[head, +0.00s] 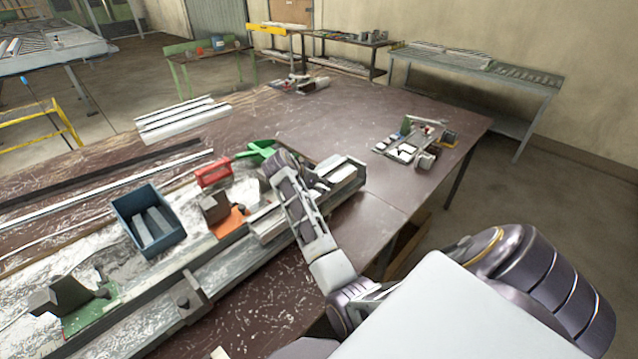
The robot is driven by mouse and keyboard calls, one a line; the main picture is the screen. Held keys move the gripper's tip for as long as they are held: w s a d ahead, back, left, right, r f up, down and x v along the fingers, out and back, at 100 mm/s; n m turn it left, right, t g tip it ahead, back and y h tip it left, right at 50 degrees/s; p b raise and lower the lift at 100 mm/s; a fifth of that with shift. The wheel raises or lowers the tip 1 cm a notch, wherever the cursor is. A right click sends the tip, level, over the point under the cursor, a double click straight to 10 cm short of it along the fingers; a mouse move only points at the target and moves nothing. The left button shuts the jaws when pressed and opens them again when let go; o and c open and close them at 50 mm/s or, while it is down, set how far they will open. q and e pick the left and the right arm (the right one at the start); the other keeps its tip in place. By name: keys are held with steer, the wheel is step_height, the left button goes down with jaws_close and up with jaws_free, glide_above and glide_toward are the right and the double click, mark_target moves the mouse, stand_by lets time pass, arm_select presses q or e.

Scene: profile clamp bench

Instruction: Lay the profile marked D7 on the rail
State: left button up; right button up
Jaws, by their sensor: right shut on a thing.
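The long grey rail (221,256) runs along the bench from the lower left towards the right of centre. No D7 mark can be read on any piece. Several pale profiles (180,117) lie side by side at the back left of the bench. My right gripper (281,160) is over the far side of the rail, close to a green piece (259,149). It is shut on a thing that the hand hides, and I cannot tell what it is. My left gripper is not in view.
A blue bin (148,222) with grey pieces stands behind the rail. A red-handled piece (213,173), a brown block on an orange base (228,218) and a dark block on a green base (70,302) stand along the work area.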

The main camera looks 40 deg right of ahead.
steer(key=shift+f, duration=0.55)
steer(key=o, duration=1.5)
steer(key=shift+c, duration=0.2)
steer(key=shift+r, duration=0.15)
steer(key=shift+r, duration=0.55)
steer(key=b+v, duration=0.1)
steer(key=v, duration=1)
steer(key=shift+a+r, duration=0.2)
steer(key=shift+a, duration=0.15)
steer(key=shift+s, duration=0.15)
